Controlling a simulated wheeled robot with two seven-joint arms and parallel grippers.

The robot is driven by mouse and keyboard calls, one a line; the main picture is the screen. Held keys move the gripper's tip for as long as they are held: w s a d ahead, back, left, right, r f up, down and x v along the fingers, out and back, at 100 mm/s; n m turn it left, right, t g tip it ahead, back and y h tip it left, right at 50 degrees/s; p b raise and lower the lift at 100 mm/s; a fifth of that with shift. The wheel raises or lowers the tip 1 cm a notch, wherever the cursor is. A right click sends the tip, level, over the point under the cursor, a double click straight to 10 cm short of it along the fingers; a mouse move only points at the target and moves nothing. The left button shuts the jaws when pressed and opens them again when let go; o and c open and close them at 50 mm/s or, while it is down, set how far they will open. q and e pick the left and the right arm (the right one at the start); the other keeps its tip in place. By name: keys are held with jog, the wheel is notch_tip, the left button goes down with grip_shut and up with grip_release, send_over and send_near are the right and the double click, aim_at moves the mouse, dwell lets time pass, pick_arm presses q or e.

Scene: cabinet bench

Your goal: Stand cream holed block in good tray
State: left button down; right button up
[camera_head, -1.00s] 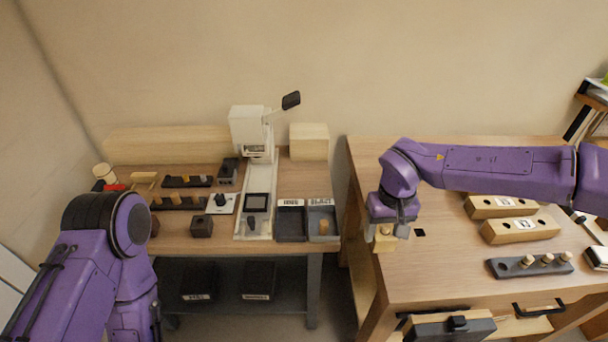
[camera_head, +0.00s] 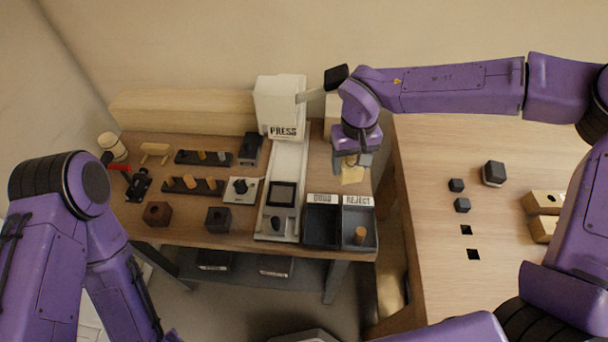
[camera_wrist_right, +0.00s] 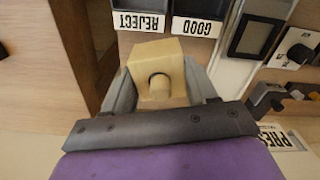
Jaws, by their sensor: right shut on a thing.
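The cream holed block (camera_head: 352,174) is in my right gripper (camera_head: 350,162), held above the back right of the left bench. In the right wrist view the block (camera_wrist_right: 155,62) sits between both fingers of the gripper (camera_wrist_right: 160,85), its hole facing the camera. The good tray (camera_head: 322,228) is a dark open tray with a GOOD label, empty as far as I see, in front and to the left of the block. Its label shows in the wrist view (camera_wrist_right: 197,27). My left arm is at the left; its gripper is out of view.
The reject tray (camera_head: 360,240), right beside the good tray, holds an orange-brown peg (camera_head: 360,235). The white press (camera_head: 281,108) with its black-ended lever (camera_head: 336,76) stands left of my right gripper. A gap separates the left bench from the right table (camera_head: 430,230).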

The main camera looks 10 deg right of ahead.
jog(key=s+a+r+m+p, duration=0.2)
jog(key=s+a+m+p, duration=0.1)
jog(key=s+a+p, duration=0.6)
jog(key=f+b, duration=0.1)
jog(key=f, duration=0.1)
jog(key=w+f+b, duration=0.1)
jog(key=f+b, duration=0.1)
jog(key=d+f+b, duration=0.1)
jog(key=f, duration=0.1)
jog(key=shift+w+b, duration=0.25)
jog(key=shift+b, duration=0.15)
jog(key=shift+d+f, duration=0.1)
jog(key=shift+f, duration=0.65)
jog(key=shift+r+p, duration=0.1)
jog(key=shift+p, duration=0.85)
jog(key=shift+f+p, duration=0.8)
jog(key=shift+f, duration=1.1)
dwell(1.6)
